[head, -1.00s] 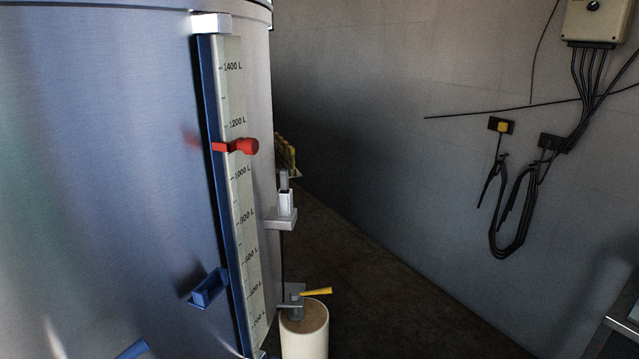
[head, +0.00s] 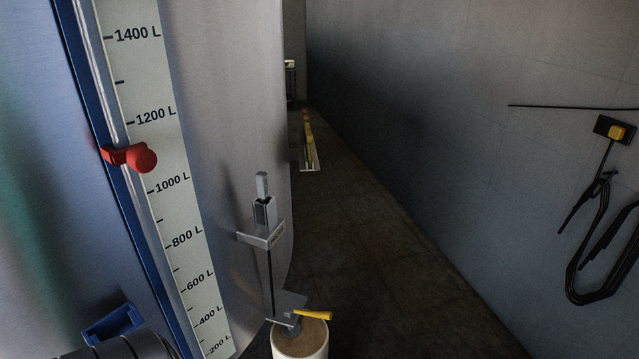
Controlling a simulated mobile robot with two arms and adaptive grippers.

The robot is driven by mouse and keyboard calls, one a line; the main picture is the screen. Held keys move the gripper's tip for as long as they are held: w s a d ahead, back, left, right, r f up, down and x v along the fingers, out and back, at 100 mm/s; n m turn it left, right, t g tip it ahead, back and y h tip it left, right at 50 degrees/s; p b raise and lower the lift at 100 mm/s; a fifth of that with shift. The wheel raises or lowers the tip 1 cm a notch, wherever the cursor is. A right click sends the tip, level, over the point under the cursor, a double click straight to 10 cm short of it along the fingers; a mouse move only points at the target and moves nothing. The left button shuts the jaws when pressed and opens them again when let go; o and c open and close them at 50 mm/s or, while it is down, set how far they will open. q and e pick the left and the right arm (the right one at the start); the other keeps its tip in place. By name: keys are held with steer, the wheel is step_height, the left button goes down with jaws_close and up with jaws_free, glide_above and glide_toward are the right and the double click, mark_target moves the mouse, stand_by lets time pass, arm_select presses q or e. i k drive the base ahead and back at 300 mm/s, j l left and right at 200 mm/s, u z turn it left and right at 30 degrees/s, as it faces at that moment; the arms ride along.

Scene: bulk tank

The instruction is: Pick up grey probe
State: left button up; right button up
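A slim grey probe (head: 262,186) stands upright in a light grey holder on a bracket (head: 262,237) at the tank's side, in the middle of the head view. Its upper end sticks out of the holder; the part inside is hidden. A thin dark rod or line runs down below the bracket.
The steel tank (head: 228,120) fills the left, with a level scale (head: 168,170), a red pointer (head: 142,158) and a blue bracket (head: 112,324). A yellow-handled valve (head: 312,315) sits above a pale cylinder (head: 300,344). The floor aisle (head: 365,240) is clear; cables (head: 590,235) hang on the right wall.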

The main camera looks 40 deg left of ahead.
mark_target(261, 178)
steer(key=i, duration=0.95)
steer(key=i+u, duration=0.25)
steer(key=u, duration=0.2)
steer(key=i+l+u, duration=0.15)
steer(key=u, duration=0.3)
steer(key=i+l+u, duration=0.25)
steer(key=u, duration=0.25)
